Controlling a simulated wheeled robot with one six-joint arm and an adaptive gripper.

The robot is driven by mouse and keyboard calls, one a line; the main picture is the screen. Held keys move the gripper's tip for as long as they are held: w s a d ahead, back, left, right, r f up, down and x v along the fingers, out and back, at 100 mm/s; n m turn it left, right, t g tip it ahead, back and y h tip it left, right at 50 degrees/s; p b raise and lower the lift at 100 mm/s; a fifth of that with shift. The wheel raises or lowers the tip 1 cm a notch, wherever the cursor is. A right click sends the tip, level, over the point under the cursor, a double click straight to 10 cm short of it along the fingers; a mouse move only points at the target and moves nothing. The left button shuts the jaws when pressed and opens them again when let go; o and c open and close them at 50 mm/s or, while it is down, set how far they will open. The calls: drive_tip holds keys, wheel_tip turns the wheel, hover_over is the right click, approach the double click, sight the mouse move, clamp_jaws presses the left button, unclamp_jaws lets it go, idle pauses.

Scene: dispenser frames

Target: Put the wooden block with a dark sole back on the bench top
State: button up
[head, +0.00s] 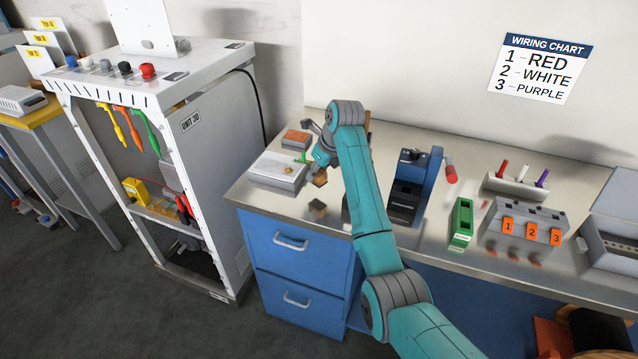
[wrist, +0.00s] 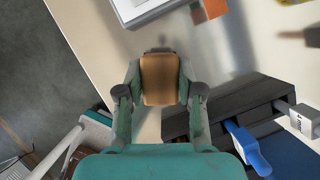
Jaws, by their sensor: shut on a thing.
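The wooden block (head: 320,179) is between the fingers of my gripper (head: 317,165), above the left part of the bench top (head: 274,199). A darker patch like its reflection lies below it on the metal, with a gap between. In the wrist view the block (wrist: 160,78) sits between the two fingertips of my gripper (wrist: 160,90), which is shut on it.
A grey-white box (head: 277,171) and an orange-topped item (head: 296,138) stand behind and left of the block. A dark device with a blue lever (head: 431,172) stands to the right. A green holder (head: 461,222) is farther right. Bare metal lies near the bench's front left corner.

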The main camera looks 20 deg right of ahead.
sight(317, 183)
drive_tip(key=shift+f, duration=2.25)
drive_tip(key=shift+f, duration=0.1)
drive_tip(key=o, duration=1.1)
drive_tip(key=v, duration=1.2)
drive_tip(key=shift+w, duration=0.1)
